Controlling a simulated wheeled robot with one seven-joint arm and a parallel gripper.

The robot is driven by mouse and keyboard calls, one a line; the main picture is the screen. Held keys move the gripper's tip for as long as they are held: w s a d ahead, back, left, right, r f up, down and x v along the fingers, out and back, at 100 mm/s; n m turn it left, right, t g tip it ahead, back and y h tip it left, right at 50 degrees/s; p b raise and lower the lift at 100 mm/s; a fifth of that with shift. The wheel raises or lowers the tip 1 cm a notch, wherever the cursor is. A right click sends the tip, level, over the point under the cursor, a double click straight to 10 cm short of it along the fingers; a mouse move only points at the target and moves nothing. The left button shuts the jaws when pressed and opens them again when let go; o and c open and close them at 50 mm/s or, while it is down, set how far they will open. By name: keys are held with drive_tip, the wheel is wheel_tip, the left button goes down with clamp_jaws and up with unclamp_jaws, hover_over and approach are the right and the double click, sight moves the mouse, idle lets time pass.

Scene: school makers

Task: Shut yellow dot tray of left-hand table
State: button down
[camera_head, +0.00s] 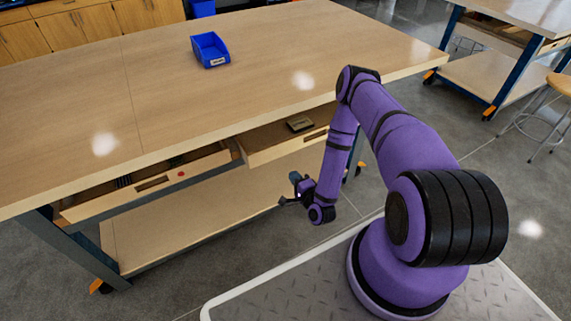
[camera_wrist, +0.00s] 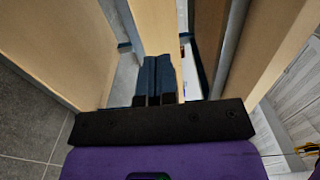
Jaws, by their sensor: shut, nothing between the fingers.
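The large wooden table (camera_head: 250,55) at the left has two trays under its top. The right tray (camera_head: 275,150) is pulled out, with a small dark box (camera_head: 299,125) inside and a handle slot in its front. I see no yellow dot; my arm covers the right end of that front. The left tray (camera_head: 130,193) is partly out and carries a red dot (camera_head: 182,174). My gripper (camera_head: 287,201) is shut and empty, below and in front of the right tray. In the wrist view its fingers (camera_wrist: 153,78) lie together between wooden panels; which panels these are is unclear.
A blue bin (camera_head: 210,50) stands on the tabletop. A lower shelf (camera_head: 190,225) lies beneath the trays. Another table (camera_head: 510,12) and a stool (camera_head: 558,85) stand at the right. Grey floor is open between the tables.

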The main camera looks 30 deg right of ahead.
sight(275, 151)
drive_tip(key=w, duration=1.3)
drive_tip(key=shift+w+a, duration=0.25)
drive_tip(key=w, duration=0.8)
drive_tip(key=shift+a, duration=0.15)
drive_tip(key=shift+w+r, duration=0.2)
drive_tip(key=shift+w, duration=0.1)
drive_tip(key=shift+r, duration=0.1)
